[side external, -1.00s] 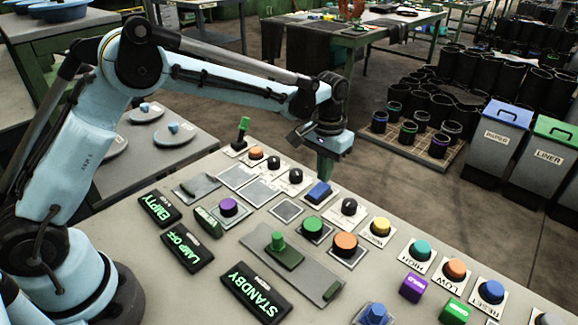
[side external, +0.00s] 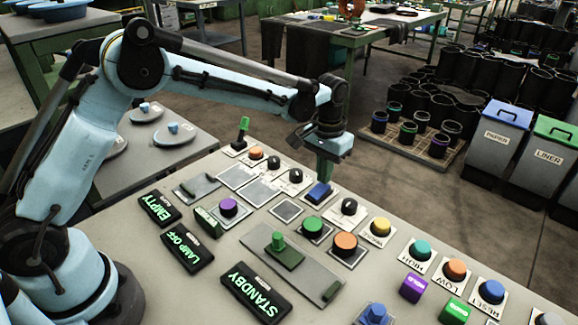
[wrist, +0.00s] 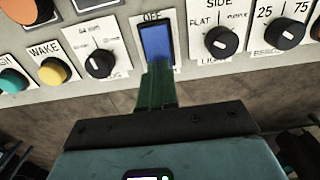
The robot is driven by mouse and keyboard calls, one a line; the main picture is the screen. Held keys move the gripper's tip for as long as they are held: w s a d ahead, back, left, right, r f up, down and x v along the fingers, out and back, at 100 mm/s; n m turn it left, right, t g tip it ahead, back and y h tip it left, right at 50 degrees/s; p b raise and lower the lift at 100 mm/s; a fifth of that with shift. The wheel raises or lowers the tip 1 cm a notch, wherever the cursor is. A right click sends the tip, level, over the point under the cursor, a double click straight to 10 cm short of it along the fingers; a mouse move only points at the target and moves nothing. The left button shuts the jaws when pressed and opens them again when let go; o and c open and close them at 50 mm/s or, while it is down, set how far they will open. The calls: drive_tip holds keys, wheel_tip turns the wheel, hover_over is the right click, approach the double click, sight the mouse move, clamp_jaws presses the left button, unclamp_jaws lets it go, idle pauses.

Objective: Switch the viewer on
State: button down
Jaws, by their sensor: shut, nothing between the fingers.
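My gripper (side external: 324,179) is shut and empty, its green fingers pointing down at the far edge of the panel. In the wrist view the fingertips (wrist: 160,68) overlap the lower end of a blue rocker switch (wrist: 156,42); I cannot tell whether they touch. The plate behind the rocker reads OFF at its far end; its other end is hidden by the fingers. The blue rocker also shows in the side view (side external: 317,193), just below the fingertips. A small green label block (side external: 208,221) stands beside a purple button (side external: 228,207); its lettering is hard to read.
Black knobs flank the rocker, one on the left (wrist: 99,63) and one on the right (wrist: 222,41). Displays read EMPTY (side external: 160,208), LAMP OFF (side external: 187,248) and STANDBY (side external: 256,292). A green slider (side external: 279,242) and several coloured buttons crowd the panel. Open floor lies beyond its far edge.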

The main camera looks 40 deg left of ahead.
drive_tip(key=shift+f, duration=0.7)
idle(0.4)
drive_tip(key=shift+r, duration=3.5)
drive_tip(key=s+a+r+t, duration=0.3)
drive_tip(key=s+a+r, duration=0.2)
drive_tip(key=s+r, duration=0.3)
drive_tip(key=s+a+f+t, duration=0.1)
drive_tip(key=s+t, duration=0.1)
drive_tip(key=s, duration=0.4)
drive_tip(key=s+a+f+t, duration=0.2)
drive_tip(key=s, duration=0.4)
drive_tip(key=shift+s+a+f, duration=0.25)
drive_tip(key=shift+s, duration=0.15)
